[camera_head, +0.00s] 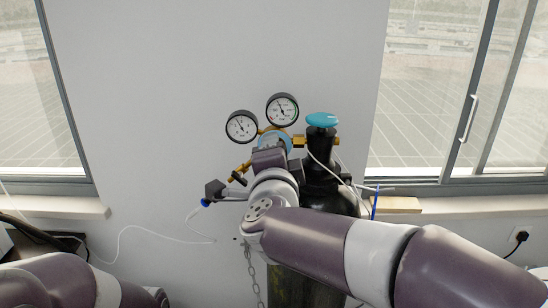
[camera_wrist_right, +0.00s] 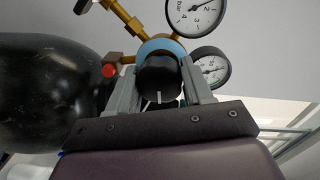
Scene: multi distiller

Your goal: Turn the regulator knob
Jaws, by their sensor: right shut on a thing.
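The regulator, with brass fittings and a light blue ring (camera_wrist_right: 163,46), is on the gas cylinder (camera_head: 321,190). In the right wrist view its black round knob (camera_wrist_right: 160,85), with a white mark, sits between the two grey fingers of my right gripper (camera_wrist_right: 158,75). The fingers are shut on the knob, one on each side. In the head view my right gripper (camera_head: 269,146) reaches the regulator from below, and its hand hides the knob. Two white dial gauges (camera_head: 242,126) (camera_head: 282,109) stand above it. My left arm shows at the bottom left; its gripper is out of view.
The dark cylinder has a turquoise valve handwheel (camera_head: 321,119) on top, right of the regulator. A thin white tube (camera_head: 150,230) trails left along the wall. A chain (camera_head: 252,270) hangs below. Windows (camera_head: 440,85) are on both sides, with a plain wall between.

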